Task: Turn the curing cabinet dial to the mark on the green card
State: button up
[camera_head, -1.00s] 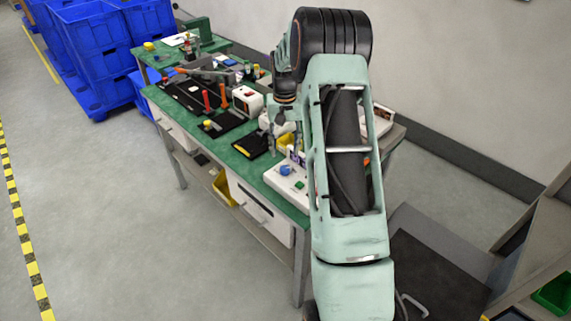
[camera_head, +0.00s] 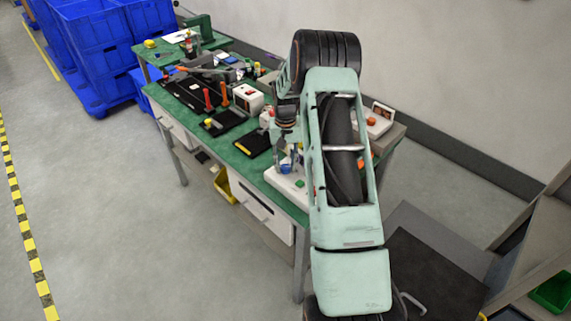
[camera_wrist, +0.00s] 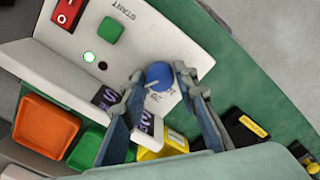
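The blue dial (camera_wrist: 158,75) sits on the sloped front of the white cabinet panel (camera_wrist: 60,68) in the wrist view, with scale marks beside it. In the head view the dial (camera_head: 285,168) is partly covered by my gripper. My gripper (camera_wrist: 160,72) is open, with one fingertip on each side of the dial. I cannot tell whether the fingers touch it. A green piece (camera_wrist: 88,147) shows partly behind the left finger; I cannot tell whether it is the green card, and no mark on it is readable.
An orange bin (camera_wrist: 45,128) and a yellow piece (camera_wrist: 170,146) lie close by. Black trays with tools (camera_head: 185,90) fill the bench's far part.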

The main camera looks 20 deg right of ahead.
grip_shut()
jog(key=shift+f+n+b, duration=0.1)
jog(key=shift+n+b, duration=0.3)
jog(key=n+b, duration=0.2)
jog(key=n, duration=0.1)
jog(key=n+b, duration=0.1)
jog(key=n, duration=0.4)
jog(key=shift+n+b, duration=0.35)
jog(key=shift+n, duration=0.35)
jog(key=o, duration=0.5)
grip_release()
